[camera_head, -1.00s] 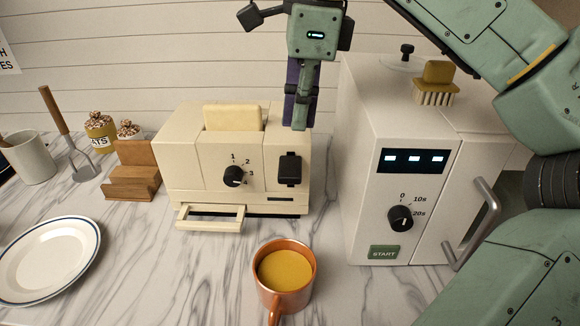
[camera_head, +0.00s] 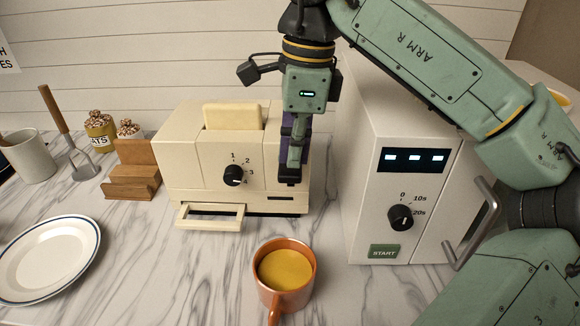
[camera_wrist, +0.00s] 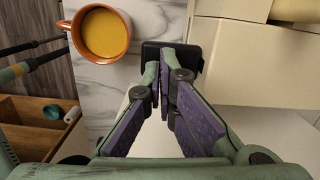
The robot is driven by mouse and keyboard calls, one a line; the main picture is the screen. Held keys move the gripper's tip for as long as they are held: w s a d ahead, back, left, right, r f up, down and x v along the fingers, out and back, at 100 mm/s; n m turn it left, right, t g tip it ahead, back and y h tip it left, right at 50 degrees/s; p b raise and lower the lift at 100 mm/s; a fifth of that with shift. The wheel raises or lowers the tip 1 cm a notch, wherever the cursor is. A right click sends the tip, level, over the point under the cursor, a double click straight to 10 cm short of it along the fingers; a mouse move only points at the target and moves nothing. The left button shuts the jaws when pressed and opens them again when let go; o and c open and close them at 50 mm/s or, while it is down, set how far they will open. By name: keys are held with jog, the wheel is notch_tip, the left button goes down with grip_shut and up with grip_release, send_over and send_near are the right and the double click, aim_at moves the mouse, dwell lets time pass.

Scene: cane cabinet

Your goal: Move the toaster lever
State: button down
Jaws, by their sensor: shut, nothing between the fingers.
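The cream toaster (camera_head: 190,160) stands on the marble counter with a slice of bread (camera_head: 232,116) in its top slot. Its black lever (camera_head: 291,181) is on the right of the front face, low down and mostly hidden behind my gripper. My gripper (camera_head: 291,172) is shut and points down at the lever, with nothing held. In the wrist view the shut fingertips (camera_wrist: 163,65) overlap the black lever (camera_wrist: 187,52); they look to be touching it or right above it. The toaster body (camera_wrist: 255,65) also shows there.
A white microwave (camera_head: 365,200) stands close on the right of the toaster. An orange mug (camera_head: 284,297) with yellow liquid is in front. A plate (camera_head: 85,232), a wooden holder (camera_head: 130,185) and jars (camera_head: 100,128) are at left.

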notch_tip(320, 180, down, 5)
jog(key=b, duration=0.4)
jog(key=shift+f, duration=0.15)
jog(key=shift+s+f, duration=0.1)
jog(key=shift+s, duration=0.05)
jog(key=shift+d+r, duration=0.2)
jog(key=shift+r, duration=0.05)
jog(key=d, duration=0.1)
jog(key=d+p, duration=0.1)
jog(key=shift+w+d+r, duration=0.3)
jog(key=shift+r, duration=0.05)
notch_tip(320, 180, up, 8)
jog(key=f, duration=0.1)
send_over(298, 170)
jog(key=d, duration=0.3)
jog(key=shift+w+r, duration=0.25)
